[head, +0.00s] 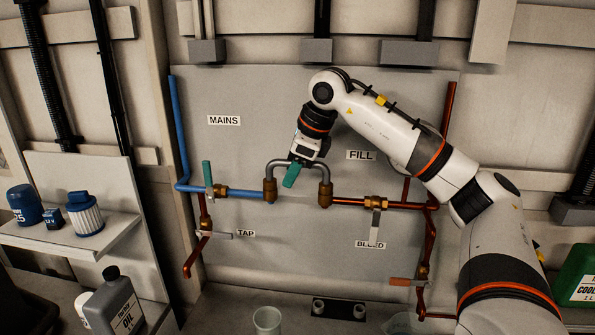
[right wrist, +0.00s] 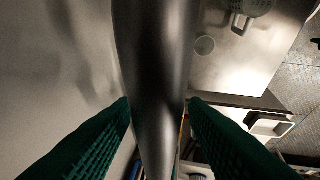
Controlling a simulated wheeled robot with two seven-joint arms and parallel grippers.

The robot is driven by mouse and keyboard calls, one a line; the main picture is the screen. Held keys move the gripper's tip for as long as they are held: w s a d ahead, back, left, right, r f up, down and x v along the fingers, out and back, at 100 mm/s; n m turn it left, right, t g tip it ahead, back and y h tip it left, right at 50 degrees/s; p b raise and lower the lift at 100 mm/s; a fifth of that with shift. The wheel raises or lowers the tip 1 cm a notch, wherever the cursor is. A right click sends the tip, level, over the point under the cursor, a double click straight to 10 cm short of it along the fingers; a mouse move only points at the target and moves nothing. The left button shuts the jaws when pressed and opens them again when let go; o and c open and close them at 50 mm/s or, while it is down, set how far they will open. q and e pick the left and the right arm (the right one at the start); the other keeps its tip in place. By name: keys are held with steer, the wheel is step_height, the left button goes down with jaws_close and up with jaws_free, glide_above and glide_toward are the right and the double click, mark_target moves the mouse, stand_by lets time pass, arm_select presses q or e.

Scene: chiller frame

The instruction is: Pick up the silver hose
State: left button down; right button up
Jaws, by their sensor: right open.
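The silver hose (head: 283,164) is a grey arch between two brass fittings, joining the blue mains pipe on the left and the copper fill pipe on the right. My right gripper (head: 291,175), with green fingers, is at the top of the arch and hides part of it. In the right wrist view the hose (right wrist: 155,60) runs down the middle, between the two open green fingers (right wrist: 160,110). I cannot tell whether either finger touches it. My left gripper does not show.
A valve with a green handle (head: 207,173) stands left of the hose. A valve with a grey handle (head: 375,224) is at right. A clear cup (head: 267,320) stands below on the bench, and an oil bottle (head: 115,302) at lower left.

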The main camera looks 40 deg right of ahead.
steer(key=shift+w+d+f, duration=0.1)
steer(key=shift+f, duration=0.2)
jaws_close()
steer(key=shift+r, duration=0.15)
